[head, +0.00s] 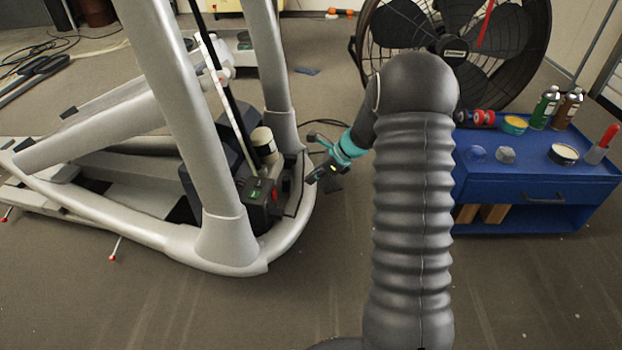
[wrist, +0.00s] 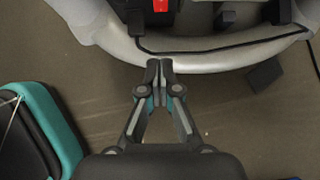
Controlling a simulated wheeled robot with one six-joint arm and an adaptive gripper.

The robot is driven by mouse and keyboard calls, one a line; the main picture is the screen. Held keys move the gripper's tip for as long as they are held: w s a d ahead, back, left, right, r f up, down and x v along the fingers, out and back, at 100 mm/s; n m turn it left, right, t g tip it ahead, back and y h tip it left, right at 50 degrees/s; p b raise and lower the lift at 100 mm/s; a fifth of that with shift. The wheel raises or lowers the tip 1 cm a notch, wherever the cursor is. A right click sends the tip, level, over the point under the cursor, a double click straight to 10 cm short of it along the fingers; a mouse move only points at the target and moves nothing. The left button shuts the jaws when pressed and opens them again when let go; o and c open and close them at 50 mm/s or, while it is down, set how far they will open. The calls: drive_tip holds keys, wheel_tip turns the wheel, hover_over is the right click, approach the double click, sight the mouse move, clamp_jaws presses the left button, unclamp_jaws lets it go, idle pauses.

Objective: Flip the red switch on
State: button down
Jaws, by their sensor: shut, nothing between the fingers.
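The red switch (head: 274,193) is on a small dark box (head: 256,212) with a green label, mounted low inside the grey elliptical machine's frame (head: 226,240). In the wrist view a red part (wrist: 161,5) shows at the top edge, cut off by the picture. Whether the switch is on or off cannot be read. My gripper (head: 309,180) is right of the box, just outside the curved frame and apart from the switch. In the wrist view my gripper (wrist: 159,68) has its fingertips together and empty, overlapping the lower edge of the grey frame.
The curved frame rail (wrist: 205,60) and a black cable (wrist: 225,47) lie between the fingertips and the red part in the wrist view. A blue cart (head: 530,190) with cans and tools stands right. A large fan (head: 500,40) is behind. Carpet in front is clear.

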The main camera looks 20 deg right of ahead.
sight(274, 194)
drive_tip(key=shift+f, duration=0.1)
drive_tip(key=shift+d+f, duration=0.2)
drive_tip(key=shift+f, duration=0.4)
drive_tip(key=b+x, duration=0.1)
drive_tip(key=x, duration=0.9)
drive_tip(key=shift+f, duration=0.1)
drive_tip(key=a, duration=0.1)
drive_tip(key=w+a, duration=0.1)
drive_tip(key=shift+w+a+f, duration=0.1)
drive_tip(key=shift+w+a, duration=0.15)
drive_tip(key=shift+a, duration=0.15)
drive_tip(key=shift+w+a, duration=0.2)
drive_tip(key=shift+a, duration=0.2)
